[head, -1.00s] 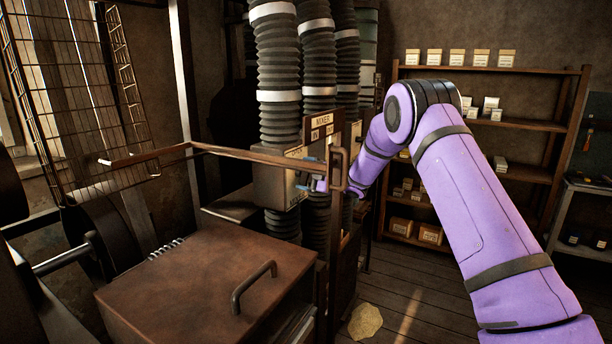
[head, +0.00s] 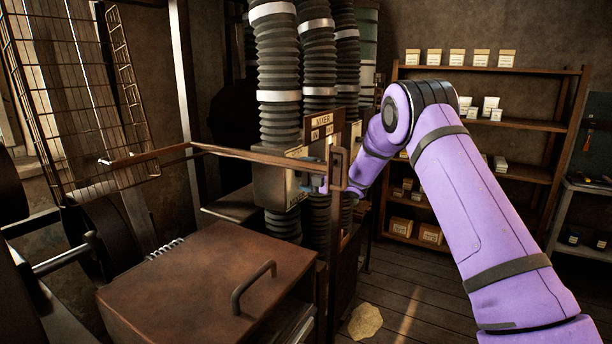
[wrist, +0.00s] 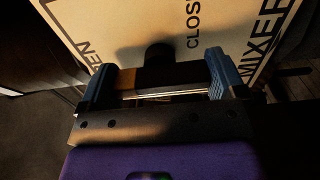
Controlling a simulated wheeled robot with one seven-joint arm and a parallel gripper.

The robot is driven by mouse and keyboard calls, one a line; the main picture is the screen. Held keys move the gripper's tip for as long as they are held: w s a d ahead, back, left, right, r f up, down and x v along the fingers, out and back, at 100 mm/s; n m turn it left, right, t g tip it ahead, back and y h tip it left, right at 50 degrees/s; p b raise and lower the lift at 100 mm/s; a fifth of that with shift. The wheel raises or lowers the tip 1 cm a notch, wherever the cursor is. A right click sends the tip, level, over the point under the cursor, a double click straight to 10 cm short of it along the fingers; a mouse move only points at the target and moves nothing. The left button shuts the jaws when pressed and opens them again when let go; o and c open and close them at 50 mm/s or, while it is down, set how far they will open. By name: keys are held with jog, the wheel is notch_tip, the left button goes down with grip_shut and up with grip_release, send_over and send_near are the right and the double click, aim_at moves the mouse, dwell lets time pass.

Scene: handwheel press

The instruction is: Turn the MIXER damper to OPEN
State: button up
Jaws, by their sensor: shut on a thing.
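The MIXER damper is a grey box (head: 268,184) on a ribbed duct, partly hidden behind a rail and post. Its pale plate (wrist: 140,25) fills the top of the wrist view, with CLOS..., ...EN and MIXE... lettering partly cut off. A dark round pivot (wrist: 158,52) shows on the plate. The damper handle (wrist: 150,78), dark with a brown-lit part, lies across between my fingers. My gripper (wrist: 158,82) is shut on it, one bluish finger at each end. In the head view my gripper (head: 321,184) is small and partly hidden by the post.
A MIXER sign (head: 322,122) hangs above. A brown rail (head: 250,154) and a looped bracket (head: 339,168) stand in front of the damper. A rusty lidded box (head: 205,275) fills the front left. Shelves (head: 490,70) stand behind my arm.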

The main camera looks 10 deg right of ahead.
jog(key=shift+f, duration=0.1)
jog(key=o, duration=0.6)
jog(key=shift+o, duration=0.2)
jog(key=shift+d, duration=0.15)
jog(key=v, duration=1)
jog(key=shift+s+d, duration=0.2)
jog(key=shift+s, duration=0.15)
